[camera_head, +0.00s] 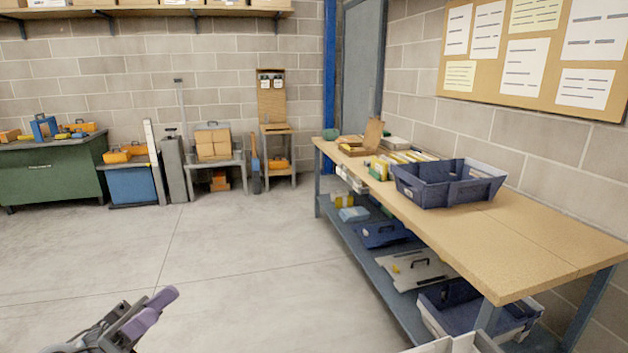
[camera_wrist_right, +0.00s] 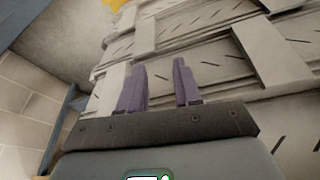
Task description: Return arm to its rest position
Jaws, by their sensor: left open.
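My left gripper (camera_head: 152,308) shows at the bottom left of the head view, with purple fingers over the bare concrete floor. It is open and I see nothing held in it. My right gripper (camera_wrist_right: 158,82) shows in the right wrist view, its two purple fingers apart with nothing visible between them. Beyond those fingers are light grey panels (camera_wrist_right: 225,55) with dark slots; I cannot tell how far off they are. The right gripper does not show in the head view.
A wooden workbench (camera_head: 520,245) on the right bears a dark blue crate (camera_head: 445,190). Its lower shelf (camera_head: 350,235) holds trays and bins. A green cabinet (camera_head: 50,178) and a blue bin (camera_head: 132,186) stand along the back wall. The middle floor (camera_head: 230,260) is clear.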

